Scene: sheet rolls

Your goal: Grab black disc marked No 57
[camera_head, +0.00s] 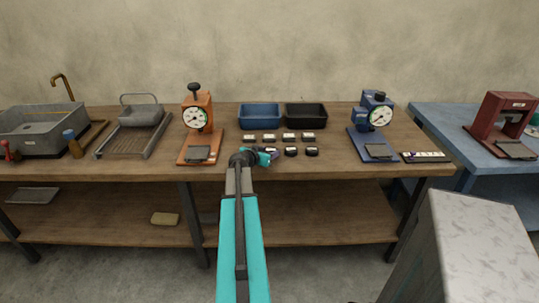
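Small black discs stand in two short rows on the wooden bench, in front of the trays. The back row has several pieces with pale tops, one of them a back-row disc (289,137). In the front row are a middle disc (291,152) and a right disc (312,152). The markings are too small to read, so I cannot tell which is No 57. My gripper (270,157), with teal fingers, is at the left end of the front row, beside or over a dark piece there. Its fingertips are too small to show whether they are apart or hold anything.
A blue tray (260,125) and a black tray (306,126) stand behind the discs. An orange dial gauge (190,148) is left, a blue one (364,134) right. A strip of white-topped pieces (424,157) lies far right. A grey block (481,230) rises at front right.

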